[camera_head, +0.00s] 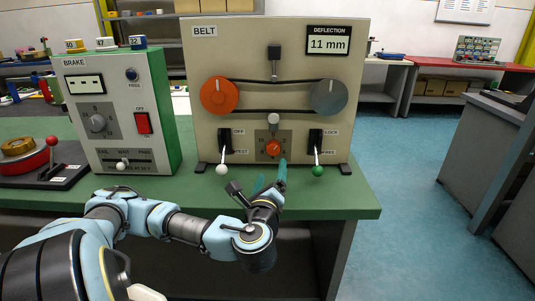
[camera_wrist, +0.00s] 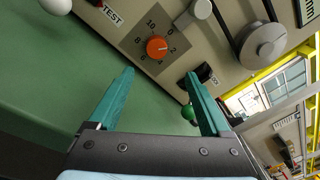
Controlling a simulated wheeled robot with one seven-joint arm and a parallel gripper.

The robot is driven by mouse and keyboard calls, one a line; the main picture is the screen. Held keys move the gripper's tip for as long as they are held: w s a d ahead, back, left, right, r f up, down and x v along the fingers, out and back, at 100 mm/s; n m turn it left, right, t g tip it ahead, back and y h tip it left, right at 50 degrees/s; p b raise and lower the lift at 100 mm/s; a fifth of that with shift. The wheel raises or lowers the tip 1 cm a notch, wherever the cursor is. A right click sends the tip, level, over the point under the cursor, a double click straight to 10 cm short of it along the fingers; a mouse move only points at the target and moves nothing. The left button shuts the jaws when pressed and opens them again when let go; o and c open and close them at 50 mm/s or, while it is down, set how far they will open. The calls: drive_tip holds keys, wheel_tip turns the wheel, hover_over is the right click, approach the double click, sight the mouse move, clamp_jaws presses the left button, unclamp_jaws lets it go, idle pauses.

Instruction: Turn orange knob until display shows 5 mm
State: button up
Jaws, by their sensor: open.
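The small orange knob (camera_head: 273,148) sits on a grey dial plate low in the middle of the BELT panel (camera_head: 205,60). In the wrist view the orange knob (camera_wrist: 157,47) is on its numbered dial, ahead of and between the fingertips. The deflection display (camera_head: 328,44) at the panel's upper right reads 11 mm. My gripper (camera_head: 270,178) is in front of the panel, just below the knob. In the wrist view my gripper (camera_wrist: 160,85) has its two teal fingers spread wide with nothing between them, apart from the knob.
A white-ball lever (camera_head: 222,168) and a green-ball lever (camera_head: 318,170) flank the knob. A large orange pulley (camera_head: 219,96) and a grey pulley (camera_head: 329,97) are above. The BRAKE box (camera_head: 118,110) stands at left. The green bench top (camera_head: 345,200) is clear at front right.

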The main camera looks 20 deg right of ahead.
sight(273, 151)
drive_tip(key=shift+w+a+f+n, duration=0.15)
drive_tip(key=shift+w+a+n, duration=0.05)
drive_tip(key=shift+w+n, duration=0.1)
drive_tip(key=w+b, duration=0.1)
drive_tip(key=b, duration=0.2)
drive_tip(key=shift+d+f, duration=0.3)
drive_tip(key=shift+w+d+r+b, duration=0.1)
drive_tip(key=shift+w+d+b, duration=0.2)
drive_tip(key=shift+b, duration=0.9)
drive_tip(key=shift+w+d+r+b, duration=0.1)
drive_tip(key=shift+w+r+b, duration=0.1)
drive_tip(key=shift+b, duration=0.4)
drive_tip(key=x, duration=0.7)
drive_tip(key=shift+r, duration=0.2)
drive_tip(key=shift+w+d+f, duration=0.1)
drive_tip(key=shift+w+d, duration=0.05)
drive_tip(key=shift+w, duration=0.4)
clamp_jaws()
